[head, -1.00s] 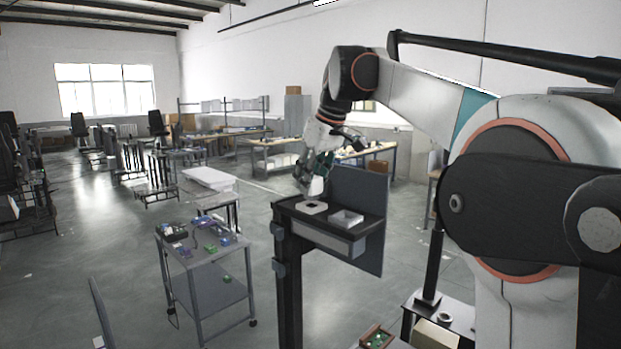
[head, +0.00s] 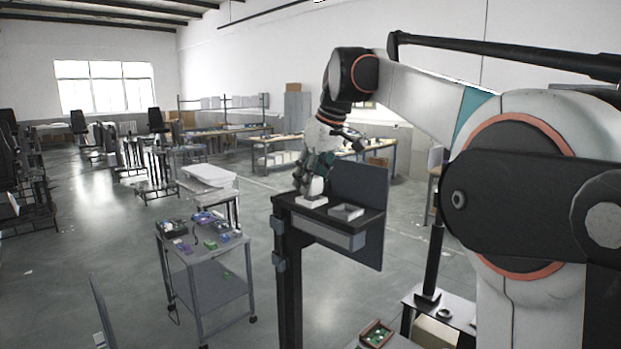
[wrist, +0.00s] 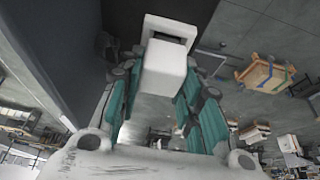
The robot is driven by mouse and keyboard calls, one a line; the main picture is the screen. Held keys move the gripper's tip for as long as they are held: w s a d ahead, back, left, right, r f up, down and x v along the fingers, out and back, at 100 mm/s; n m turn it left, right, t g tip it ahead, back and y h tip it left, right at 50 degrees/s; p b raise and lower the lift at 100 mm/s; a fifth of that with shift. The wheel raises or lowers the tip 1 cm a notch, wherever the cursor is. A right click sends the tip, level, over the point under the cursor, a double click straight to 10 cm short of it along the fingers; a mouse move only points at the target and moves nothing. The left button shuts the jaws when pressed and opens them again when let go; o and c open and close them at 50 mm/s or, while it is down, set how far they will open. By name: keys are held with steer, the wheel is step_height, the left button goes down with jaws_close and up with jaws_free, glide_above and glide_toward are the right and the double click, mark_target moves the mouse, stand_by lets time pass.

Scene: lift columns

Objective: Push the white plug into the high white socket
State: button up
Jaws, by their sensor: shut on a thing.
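The white plug (head: 313,188) is a pale block between the teal-padded fingers of my gripper (head: 317,172), which is shut on it. In the wrist view the plug (wrist: 163,76) sticks out beyond the fingertips. The high white socket (head: 303,202) is a low white block on the column's black top, at its left side. The plug stands right over it in the head view and covers its opening. In the wrist view the socket (wrist: 180,24) lies just past the plug, with part of its dark opening showing. I cannot tell whether the plug's end is inside.
A white open tray (head: 346,212) sits on the black top (head: 371,222) just right of the socket. A dark upright panel (head: 362,182) stands behind it. A grey cart (head: 205,250) with small parts is at the left. A lower dark table (head: 455,308) stands at the right.

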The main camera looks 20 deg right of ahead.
steer(key=shift+f, duration=0.35)
stand_by(0.5)
steer(key=o, duration=1.6)
steer(key=shift+o, duration=0.2)
steer(key=shift+r, duration=0.1)
steer(key=shift+r+p, duration=2.7)
steer(key=shift+r, duration=0.8)
steer(key=shift+f, duration=0.1)
